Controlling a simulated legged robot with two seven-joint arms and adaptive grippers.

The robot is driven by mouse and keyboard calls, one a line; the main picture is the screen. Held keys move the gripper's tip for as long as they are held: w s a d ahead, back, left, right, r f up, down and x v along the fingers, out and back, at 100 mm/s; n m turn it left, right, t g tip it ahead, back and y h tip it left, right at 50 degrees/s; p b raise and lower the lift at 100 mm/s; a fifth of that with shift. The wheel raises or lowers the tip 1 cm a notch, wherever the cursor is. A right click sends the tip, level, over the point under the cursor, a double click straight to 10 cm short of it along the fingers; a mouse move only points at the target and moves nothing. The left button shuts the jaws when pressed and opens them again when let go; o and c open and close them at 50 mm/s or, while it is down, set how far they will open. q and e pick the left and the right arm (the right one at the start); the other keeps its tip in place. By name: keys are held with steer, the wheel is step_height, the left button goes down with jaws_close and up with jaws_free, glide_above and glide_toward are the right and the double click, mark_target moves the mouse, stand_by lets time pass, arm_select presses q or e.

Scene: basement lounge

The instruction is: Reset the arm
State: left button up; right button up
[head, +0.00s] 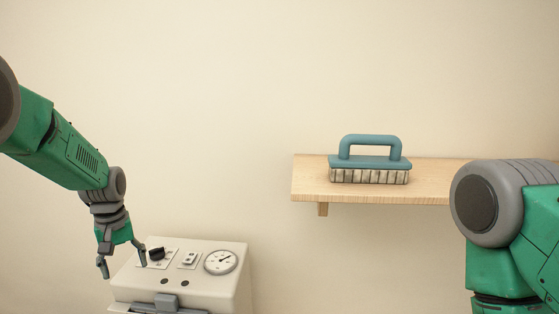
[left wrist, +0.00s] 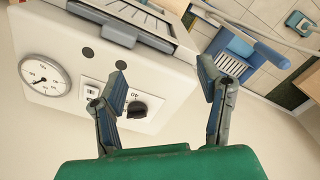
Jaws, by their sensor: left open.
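My left arm (head: 72,152) is green and grey and comes in from the left in the head view. Its gripper (head: 123,268) points down, open and empty, at the left side of a white machine (head: 228,262). In the left wrist view the open fingers (left wrist: 165,80) spread apart, with the machine's black knob (left wrist: 137,109) showing near one finger. I cannot tell whether the finger touches the machine. My right arm (head: 512,225) shows at the right edge of the head view; its gripper is out of the picture.
The machine has a round dial (head: 220,262) and a small switch (head: 189,260). A wooden shelf (head: 430,180) on the wall holds a blue-handled brush (head: 370,163). My right arm overlaps the shelf's right end in the picture. The wall above the machine is bare.

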arm_select(q)
steer(key=s+d+f+m+b, duration=0.2)
steer(key=s+f, duration=0.7)
steer(key=f, duration=0.3)
steer(key=s+d+f+m+b, duration=0.2)
steer(key=s+f, duration=0.8)
steer(key=f, duration=0.2)
steer(key=s+d+f+m+b, duration=0.1)
steer(key=s+d, duration=0.1)
steer(key=s, duration=0.7)
steer(key=s+d+f+m+b, duration=0.1)
steer(key=s+d+f+m, duration=0.1)
steer(key=s, duration=0.8)
steer(key=shift+t, duration=0.3)
arm_select(e)
step_height(320, 180, down, 7)
steer(key=shift+w, duration=0.2)
arm_select(q)
steer(key=shift+w+f, duration=0.1)
arm_select(e)
steer(key=shift+r, duration=0.1)
